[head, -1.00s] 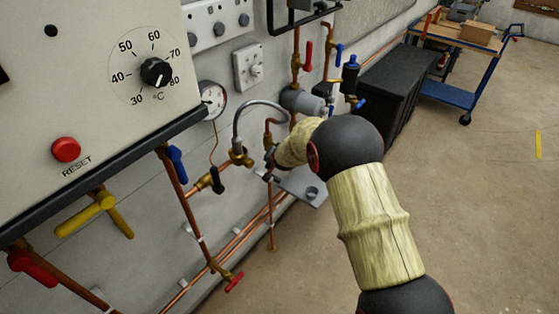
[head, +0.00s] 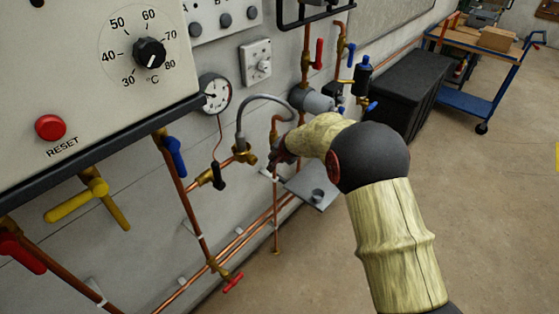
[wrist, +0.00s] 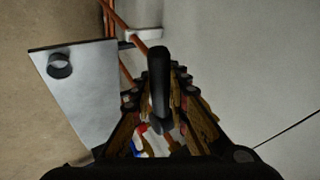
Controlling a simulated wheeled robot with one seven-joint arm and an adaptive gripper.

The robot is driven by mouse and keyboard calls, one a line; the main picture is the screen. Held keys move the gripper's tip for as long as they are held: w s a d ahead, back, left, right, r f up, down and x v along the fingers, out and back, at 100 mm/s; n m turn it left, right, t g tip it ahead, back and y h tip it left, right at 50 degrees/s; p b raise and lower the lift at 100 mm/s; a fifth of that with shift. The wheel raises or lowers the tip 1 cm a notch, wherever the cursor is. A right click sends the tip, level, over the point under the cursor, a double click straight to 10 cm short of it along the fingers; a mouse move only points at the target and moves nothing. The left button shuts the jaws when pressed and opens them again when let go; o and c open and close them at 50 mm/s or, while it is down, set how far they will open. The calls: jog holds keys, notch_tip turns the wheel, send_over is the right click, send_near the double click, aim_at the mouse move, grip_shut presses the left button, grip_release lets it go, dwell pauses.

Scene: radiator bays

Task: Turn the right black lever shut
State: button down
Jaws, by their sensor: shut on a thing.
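The right black lever (wrist: 158,75) shows in the wrist view as a dark rounded handle running up the middle of the picture. My gripper (wrist: 158,105) has its jointed fingers on both sides of it and is shut on it. In the head view my gripper (head: 281,153) is at the pipework right of the grey hose, and it hides the right lever and most of its valve. Another black lever (head: 218,176) hangs down on the brass valve to the left, apart from my gripper.
A grey metal plate (head: 315,193) with a short round stub juts out just below my gripper. A grey hose (head: 240,128) and a gauge (head: 215,93) are close on the left. A black chest (head: 400,98) stands behind my arm. The floor at right is clear.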

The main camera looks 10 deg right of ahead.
jog(key=shift+r+m+g+y+b, duration=0.35)
jog(key=shift+g+y+b, duration=0.2)
jog(key=shift+b, duration=0.9)
jog(key=shift+a+r+m+g+y+p, duration=0.1)
jog(key=shift+r+m+g+y+p, duration=0.25)
jog(key=shift+r+g+y, duration=0.45)
jog(key=c, duration=2)
grip_release()
jog(key=v, duration=1.2)
jog(key=shift+f, duration=0.15)
